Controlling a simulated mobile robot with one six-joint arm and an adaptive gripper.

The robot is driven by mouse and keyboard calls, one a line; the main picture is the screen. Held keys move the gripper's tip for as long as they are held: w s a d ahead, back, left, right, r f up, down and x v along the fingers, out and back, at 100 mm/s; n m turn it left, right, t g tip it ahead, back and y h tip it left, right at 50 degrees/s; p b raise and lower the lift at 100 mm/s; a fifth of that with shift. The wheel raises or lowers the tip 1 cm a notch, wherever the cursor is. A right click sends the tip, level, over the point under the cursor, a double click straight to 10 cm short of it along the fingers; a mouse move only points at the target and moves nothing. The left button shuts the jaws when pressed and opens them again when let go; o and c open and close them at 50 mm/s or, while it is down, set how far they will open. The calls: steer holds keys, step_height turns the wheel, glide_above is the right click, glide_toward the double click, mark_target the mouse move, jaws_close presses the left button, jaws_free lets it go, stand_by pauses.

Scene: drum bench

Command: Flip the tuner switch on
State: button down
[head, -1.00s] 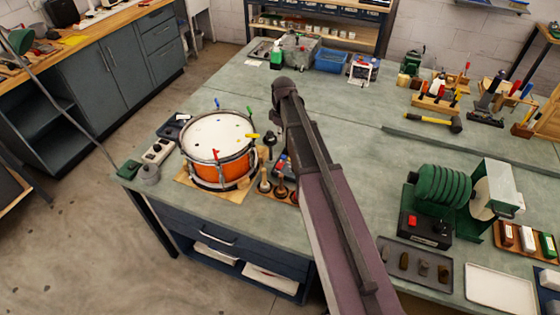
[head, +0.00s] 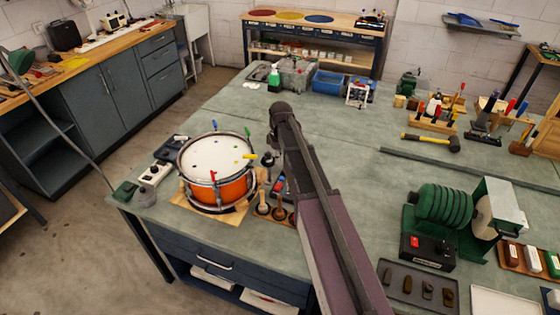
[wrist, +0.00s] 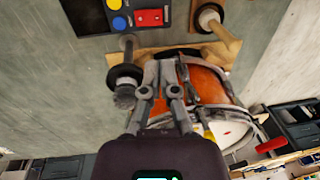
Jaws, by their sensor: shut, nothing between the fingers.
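The tuner (wrist: 128,16) is a dark box at the top of the wrist view, with a blue and a yellow button and a red rocker switch (wrist: 150,17). Its upper part is cut off by the frame edge. I cannot tell whether the switch is on or off.
The orange drum (head: 217,190) stands on a wooden board close beside the gripper. A dark round knob on a rod (wrist: 125,80) is left of the fingers. Wooden-handled tools (head: 263,206) stand near the tuner. The bench middle (head: 350,150) is clear.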

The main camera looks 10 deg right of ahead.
mark_target(278, 187)
steer(key=shift+s+a+f+b, duration=0.15)
steer(key=shift+s+f+b, duration=0.05)
steer(key=shift+f+b, duration=1.75)
steer(key=shift+s+a+f+b, duration=0.1)
steer(key=shift+s+f+b, duration=0.1)
steer(key=shift+f+b, duration=1.75)
steer(key=shift+s+a+f+b, duration=0.15)
steer(key=shift+s+f+b, duration=0.05)
steer(key=shift+f+b, duration=1.75)
steer(key=shift+f, duration=0.15)
steer(key=shift+s+f, duration=0.1)
steer(key=shift+s+a+f, duration=0.1)
steer(key=shift+f, duration=0.1)
steer(key=shift+t, duration=0.3)
steer(key=shift+w+r, duration=0.15)
steer(key=shift+w, duration=0.05)
steer(key=shift+w+d+r, duration=0.25)
steer(key=shift+w+d, duration=0.2)
steer(key=shift+w, duration=0.05)
steer(key=shift+r+p, duration=0.15)
steer(key=shift+p, duration=0.25)
